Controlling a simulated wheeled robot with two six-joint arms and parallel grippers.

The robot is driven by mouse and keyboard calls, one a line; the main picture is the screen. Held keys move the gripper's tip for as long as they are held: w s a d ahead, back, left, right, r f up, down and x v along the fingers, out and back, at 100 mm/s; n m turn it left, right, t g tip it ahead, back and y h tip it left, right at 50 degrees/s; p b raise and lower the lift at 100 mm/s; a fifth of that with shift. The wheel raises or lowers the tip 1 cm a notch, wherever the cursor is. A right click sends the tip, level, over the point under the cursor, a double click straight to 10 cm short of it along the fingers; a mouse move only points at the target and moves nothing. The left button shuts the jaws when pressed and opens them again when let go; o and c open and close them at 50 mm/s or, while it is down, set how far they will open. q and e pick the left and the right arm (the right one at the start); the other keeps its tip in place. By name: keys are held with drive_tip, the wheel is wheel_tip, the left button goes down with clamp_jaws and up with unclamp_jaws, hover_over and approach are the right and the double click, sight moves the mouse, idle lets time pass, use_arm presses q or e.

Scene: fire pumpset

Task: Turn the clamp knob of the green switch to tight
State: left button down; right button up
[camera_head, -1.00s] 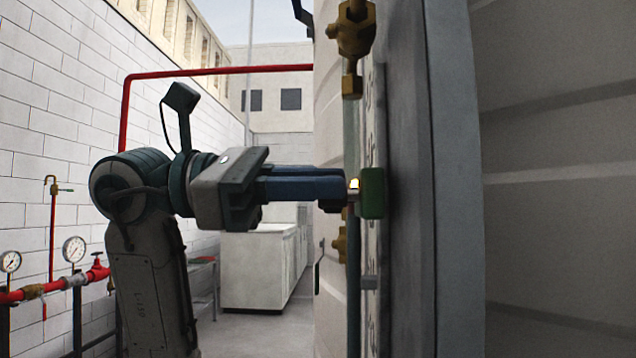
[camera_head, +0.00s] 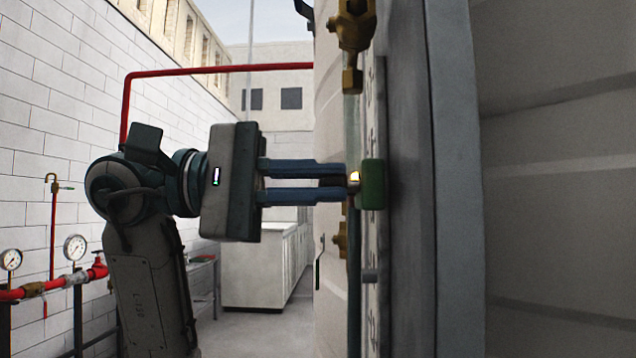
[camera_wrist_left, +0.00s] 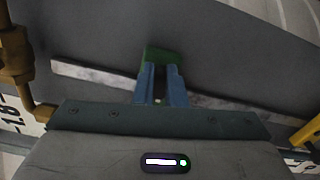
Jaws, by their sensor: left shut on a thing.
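The green switch (camera_head: 372,185) is a small green block mounted on the gauge strip beside the pale tank. A small brass-coloured knob (camera_head: 354,176) sticks out of its left side. My left gripper (camera_head: 346,184) reaches in from the left, its two blue fingers level and shut on the knob. In the left wrist view the green switch (camera_wrist_left: 160,55) shows just beyond the fingertips (camera_wrist_left: 162,72). The fingers hide most of the knob. My right gripper is not in view.
A grey post (camera_head: 455,180) stands just right of the switch. Red pipe with gauges (camera_head: 75,248) runs along the left wall. Open floor lies behind my arm.

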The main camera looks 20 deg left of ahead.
use_arm(q)
drive_tip(key=shift+m, duration=1.1)
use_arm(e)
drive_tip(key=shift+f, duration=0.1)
use_arm(q)
drive_tip(key=shift+f, duration=0.1)
drive_tip(key=c, duration=1.5)
unclamp_jaws()
drive_tip(key=shift+w, duration=0.15)
drive_tip(key=shift+a, duration=0.1)
